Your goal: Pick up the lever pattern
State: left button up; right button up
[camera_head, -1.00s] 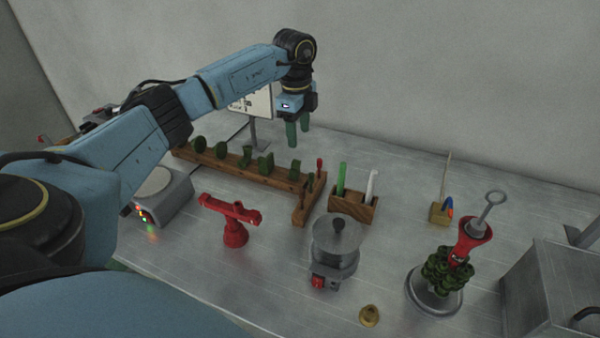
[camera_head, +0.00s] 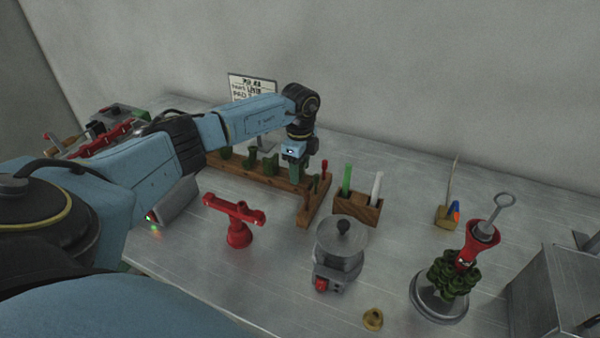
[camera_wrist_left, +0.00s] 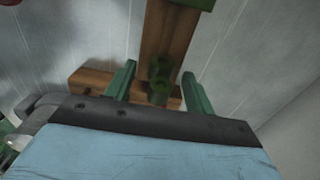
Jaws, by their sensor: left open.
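Several green wax patterns stand on a long wooden rack (camera_head: 318,204), including one near its middle (camera_head: 271,163). My left gripper (camera_head: 299,170) is lowered over the right part of the rack, fingers pointing down. In the left wrist view its two green fingers are apart (camera_wrist_left: 158,73), one on each side of a small dark green pattern (camera_wrist_left: 159,82) on the wood of the rack (camera_wrist_left: 168,35). I cannot tell for certain that this is the lever pattern, or whether either finger touches it. In the head view the gripper hides this pattern. My right gripper is out of view.
A red-handled tool (camera_head: 324,168) stands upright at the rack's right end. A wooden holder (camera_head: 370,217) is to its right. A red stand (camera_head: 238,222) and a grey pot (camera_head: 341,250) are in front. A red and green tree (camera_head: 452,275) stands at right.

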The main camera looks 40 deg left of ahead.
pick_arm(q)
jog(key=shift+f, duration=0.65)
jog(key=shift+r, duration=0.1)
jog(key=c, duration=1)
jog(key=shift+c, duration=0.2)
jog(key=shift+r, duration=0.1)
